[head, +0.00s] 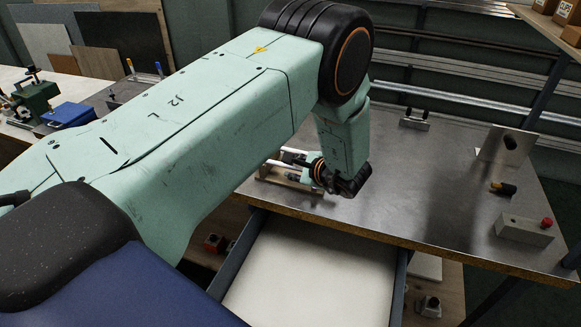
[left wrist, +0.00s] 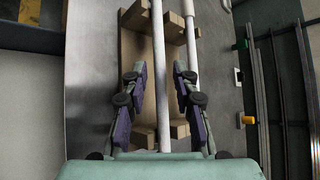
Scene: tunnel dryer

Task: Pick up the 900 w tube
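Two pale tubes lie side by side in a wooden rack. In the left wrist view one tube (left wrist: 158,40) runs up the middle and the other tube (left wrist: 180,45) lies just right of it. No marking can be read, so I cannot tell which is the 900 w tube. The rack (left wrist: 131,50) shows under them; in the head view it (head: 264,171) is partly hidden by my arm. My left gripper (left wrist: 160,78) is open, with a finger on each side of the middle tube. The right finger overlaps the other tube. In the head view my left gripper (head: 300,172) is at the rack.
The rack stands on a grey metal worktop (head: 420,190). An open drawer (head: 318,275) with a pale inside juts out below its front edge. A grey box with a red button (head: 525,229) and an upright plate (head: 505,150) stand at the right.

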